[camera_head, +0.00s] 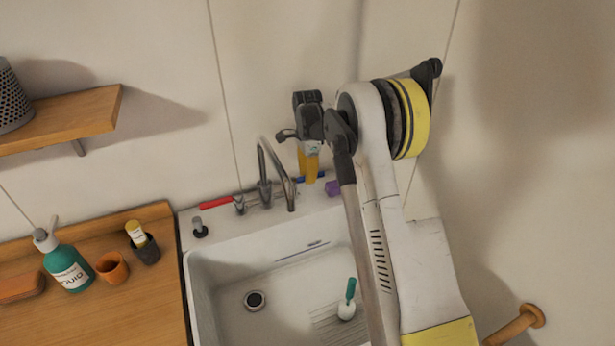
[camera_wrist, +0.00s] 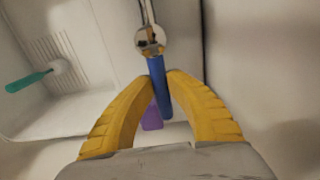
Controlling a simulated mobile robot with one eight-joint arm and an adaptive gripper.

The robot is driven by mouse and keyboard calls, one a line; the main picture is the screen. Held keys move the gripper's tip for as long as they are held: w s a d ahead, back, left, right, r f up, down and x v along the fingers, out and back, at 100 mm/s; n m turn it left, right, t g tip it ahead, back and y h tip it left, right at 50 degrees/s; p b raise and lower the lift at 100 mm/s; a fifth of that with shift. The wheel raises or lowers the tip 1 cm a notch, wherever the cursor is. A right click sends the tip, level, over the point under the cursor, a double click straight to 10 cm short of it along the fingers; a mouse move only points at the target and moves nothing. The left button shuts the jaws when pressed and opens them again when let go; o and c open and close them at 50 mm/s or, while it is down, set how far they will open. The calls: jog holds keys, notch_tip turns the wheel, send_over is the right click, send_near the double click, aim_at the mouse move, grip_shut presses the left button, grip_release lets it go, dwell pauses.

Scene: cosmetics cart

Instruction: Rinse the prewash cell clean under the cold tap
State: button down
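The blue tap handle (camera_wrist: 160,88) lies between the two yellow fingertips of my gripper (camera_wrist: 160,75) in the wrist view. Both tips close in on its sides with no clear gap. In the head view my gripper (camera_head: 309,178) reaches down onto the blue handle (camera_head: 318,178) behind the sink. The curved metal spout (camera_head: 268,160) stands just left of it, and no running water is visible. A red handle (camera_head: 215,203) is on the spout's left. I cannot make out a prewash cell for certain. A purple object (camera_head: 333,188) sits right of the blue handle, partly hidden by my arm.
The white sink (camera_head: 215,255) holds a teal-handled brush (camera_head: 347,300) and has a round drain (camera_head: 255,300). The wooden counter (camera_head: 120,310) on the left carries a teal bottle (camera_head: 68,268) and orange cup (camera_head: 112,267). A wall shelf (camera_head: 75,118) hangs above it.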

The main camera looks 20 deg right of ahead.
jog(key=shift+s, duration=0.1)
jog(key=shift+s+a+m, duration=0.1)
jog(key=shift+s+m, duration=0.25)
jog(key=shift+m, duration=0.45)
jog(key=shift+s+m, duration=0.35)
jog(key=shift+m, duration=0.45)
jog(key=shift+s+a+m, duration=0.15)
jog(key=shift+s+m, duration=0.2)
jog(key=shift+m, duration=0.4)
jog(key=shift+s+a+m, duration=0.15)
jog(key=shift+s+m, duration=0.2)
jog(key=shift+m, duration=0.4)
jog(key=c, duration=1.3)
grip_release()
jog(key=shift+f, duration=0.1)
jog(key=shift+c, duration=0.2)
notch_tip(320, 180, up, 12)
